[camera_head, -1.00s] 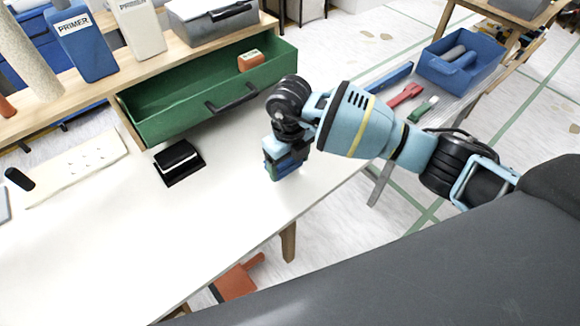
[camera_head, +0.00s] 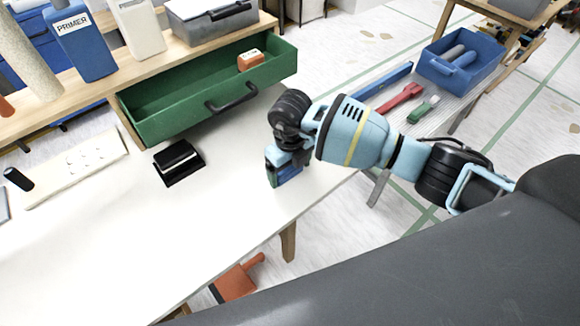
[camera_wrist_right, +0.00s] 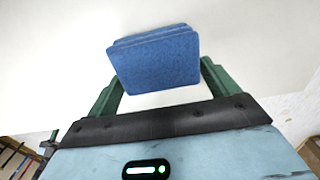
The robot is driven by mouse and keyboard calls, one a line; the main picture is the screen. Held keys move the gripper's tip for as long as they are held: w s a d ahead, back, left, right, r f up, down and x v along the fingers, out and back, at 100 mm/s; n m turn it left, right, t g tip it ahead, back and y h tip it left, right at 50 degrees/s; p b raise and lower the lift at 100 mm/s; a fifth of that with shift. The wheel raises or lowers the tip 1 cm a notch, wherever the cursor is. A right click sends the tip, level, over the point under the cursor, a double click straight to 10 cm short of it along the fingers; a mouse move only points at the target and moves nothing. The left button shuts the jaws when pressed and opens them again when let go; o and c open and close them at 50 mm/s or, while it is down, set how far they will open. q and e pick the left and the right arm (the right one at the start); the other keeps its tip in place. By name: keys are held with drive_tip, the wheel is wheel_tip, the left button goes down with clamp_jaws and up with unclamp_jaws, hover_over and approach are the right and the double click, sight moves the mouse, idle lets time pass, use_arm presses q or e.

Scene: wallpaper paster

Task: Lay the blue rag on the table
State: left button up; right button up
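The blue rag (camera_wrist_right: 155,62) is a folded, thick blue pad in the right wrist view. It spans the gap between the green fingers of my right gripper (camera_wrist_right: 160,82), with a finger at each side edge. My right gripper (camera_head: 284,172) appears shut on it, low over the front right part of the white table (camera_head: 120,240). In the head view, only a small part of the blue shows at the fingers. I cannot tell whether the rag touches the tabletop. My left gripper is not in view.
An open green drawer (camera_head: 160,122) with an orange block (camera_head: 250,60) lies behind the gripper. A black object (camera_head: 178,160) and a white strip (camera_head: 80,168) are on the table's left. A blue bin (camera_head: 432,68) stands back right. The table's front middle is clear.

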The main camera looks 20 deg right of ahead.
drive_tip(key=shift+o, duration=0.9)
drive_tip(key=shift+r, duration=0.2)
wheel_tip(320, 180, up, 12)
drive_tip(key=shift+p, duration=0.45)
